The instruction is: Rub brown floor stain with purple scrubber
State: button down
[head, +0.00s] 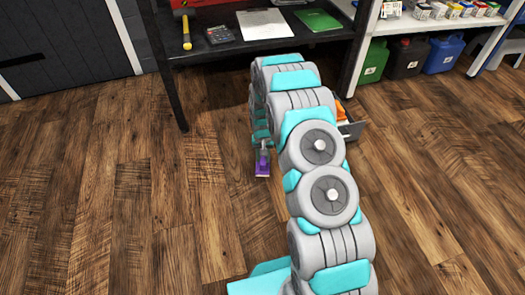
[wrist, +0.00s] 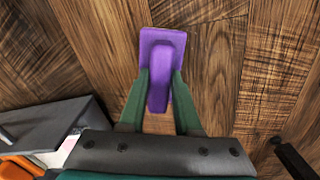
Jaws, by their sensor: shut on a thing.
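The purple scrubber (wrist: 160,50) is held between the two green fingers of my gripper (wrist: 160,78) in the wrist view. Its wide head points toward the top of the picture and its narrow handle lies between the fingers. In the head view the scrubber (head: 262,168) shows small at the end of my arm, low over the wooden floor, with a pale edge along its bottom. I cannot tell whether it touches the floor. I cannot clearly make out the brown stain against the brown planks in either view.
An open drawer (head: 351,130) with orange things stands right of my arm; it also shows in the wrist view (wrist: 45,122). A black workbench (head: 225,50) with a hammer, calculator and folders stands behind. Jerrycans (head: 408,58) stand under shelving. Floor at left and front is clear.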

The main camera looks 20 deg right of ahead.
jog(key=shift+r, duration=1.6)
